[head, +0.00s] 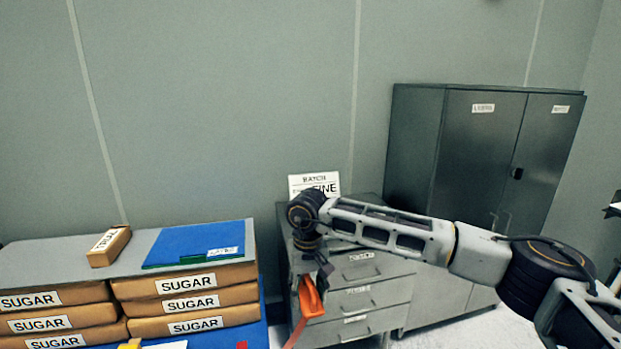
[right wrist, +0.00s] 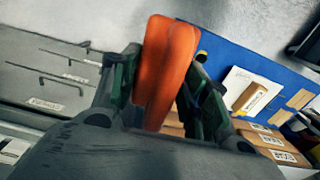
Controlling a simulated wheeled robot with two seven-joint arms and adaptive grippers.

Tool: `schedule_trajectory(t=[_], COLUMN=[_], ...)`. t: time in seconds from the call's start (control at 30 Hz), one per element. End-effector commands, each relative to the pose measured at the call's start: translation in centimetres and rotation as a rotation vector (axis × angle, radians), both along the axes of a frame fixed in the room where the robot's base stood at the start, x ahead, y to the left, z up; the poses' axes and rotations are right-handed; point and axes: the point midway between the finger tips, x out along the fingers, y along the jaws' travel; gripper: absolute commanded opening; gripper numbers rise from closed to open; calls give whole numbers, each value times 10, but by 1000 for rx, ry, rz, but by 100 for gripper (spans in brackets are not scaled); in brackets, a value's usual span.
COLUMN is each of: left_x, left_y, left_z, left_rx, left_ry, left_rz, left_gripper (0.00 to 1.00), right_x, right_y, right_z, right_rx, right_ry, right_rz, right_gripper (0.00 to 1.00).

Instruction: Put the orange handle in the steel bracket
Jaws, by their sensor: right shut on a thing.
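The orange handle (head: 309,297) hangs below my right gripper (head: 318,268) in the head view, in front of a grey drawer cabinet. My right gripper is shut on it. In the right wrist view the orange handle (right wrist: 165,70) stands out between the two dark fingers of the right gripper (right wrist: 163,85). An orange strip runs down to the left from the handle in the head view. I cannot make out the steel bracket in either view. My left gripper is not in view.
Stacked sugar bags (head: 186,283) sit at the left, with a grey board, a blue mat (head: 200,243) and a small brown box (head: 109,246) on top. The drawer cabinet (head: 375,297) and a tall dark cabinet (head: 480,165) stand behind my right arm. A sign (head: 300,184) stands on the drawer cabinet.

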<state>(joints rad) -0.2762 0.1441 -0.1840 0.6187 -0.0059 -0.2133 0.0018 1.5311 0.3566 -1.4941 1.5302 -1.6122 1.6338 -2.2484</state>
Motion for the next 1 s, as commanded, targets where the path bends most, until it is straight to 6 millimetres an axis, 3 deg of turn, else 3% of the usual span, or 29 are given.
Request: schedule_trajectory(t=[0.43,1.0], left_x=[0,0], left_y=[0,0], left_z=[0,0], left_rx=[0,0], left_ry=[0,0], left_rz=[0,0], left_gripper=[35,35], right_x=[12,3], right_y=[-83,-181], right_z=[-34,-85], right_rx=[-1,-2], right_ry=[1,1], right_rz=[-53,-205], right_gripper=[0,0])
